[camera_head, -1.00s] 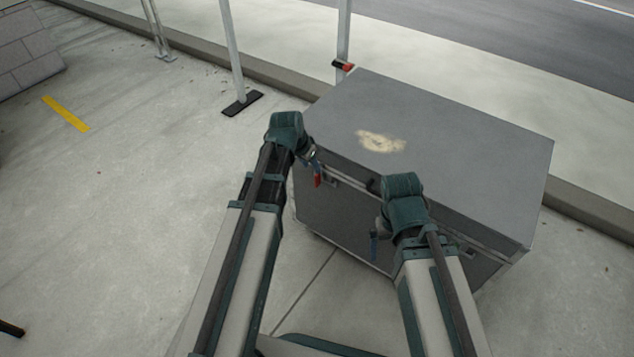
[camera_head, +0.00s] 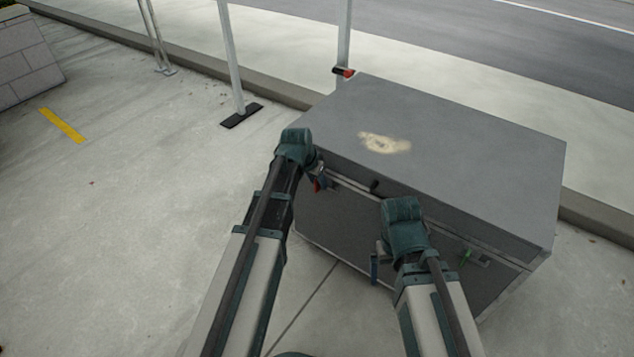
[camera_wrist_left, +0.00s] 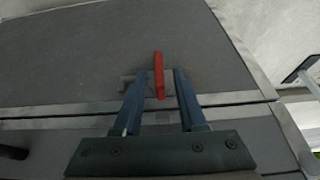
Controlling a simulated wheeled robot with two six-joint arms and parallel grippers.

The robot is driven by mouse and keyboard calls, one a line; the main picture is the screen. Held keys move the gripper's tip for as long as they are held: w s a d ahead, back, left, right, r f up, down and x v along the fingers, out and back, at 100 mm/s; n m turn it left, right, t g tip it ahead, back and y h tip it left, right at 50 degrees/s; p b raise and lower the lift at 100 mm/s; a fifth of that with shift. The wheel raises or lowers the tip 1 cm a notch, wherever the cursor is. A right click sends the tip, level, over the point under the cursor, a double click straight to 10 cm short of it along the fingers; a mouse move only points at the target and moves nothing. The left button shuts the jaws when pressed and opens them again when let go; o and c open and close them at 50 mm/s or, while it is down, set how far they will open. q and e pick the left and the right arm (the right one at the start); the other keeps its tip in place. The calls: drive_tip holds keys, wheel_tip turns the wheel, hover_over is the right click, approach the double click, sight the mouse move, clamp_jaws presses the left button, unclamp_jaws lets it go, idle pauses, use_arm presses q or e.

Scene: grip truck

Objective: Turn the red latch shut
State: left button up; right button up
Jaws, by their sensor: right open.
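The red latch (camera_head: 317,186) is on the front of the grey case (camera_head: 470,160), near its left corner, partly hidden by my left gripper (camera_head: 319,178). In the left wrist view the red latch (camera_wrist_left: 158,75) stands lengthwise between the two blue fingers of my left gripper (camera_wrist_left: 160,84). The fingers are apart, with a gap on each side of the latch. Its base plate shows behind it, beside the lid seam. My right gripper (camera_head: 376,266) is open in front of the case's front face, its fingers mostly hidden by its wrist.
A green latch (camera_head: 465,256) is on the right part of the case front. A dark handle (camera_head: 374,186) sits between the latches. A post on a black foot (camera_head: 242,115) stands behind left.

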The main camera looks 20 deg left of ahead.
use_arm(q)
clamp_jaws()
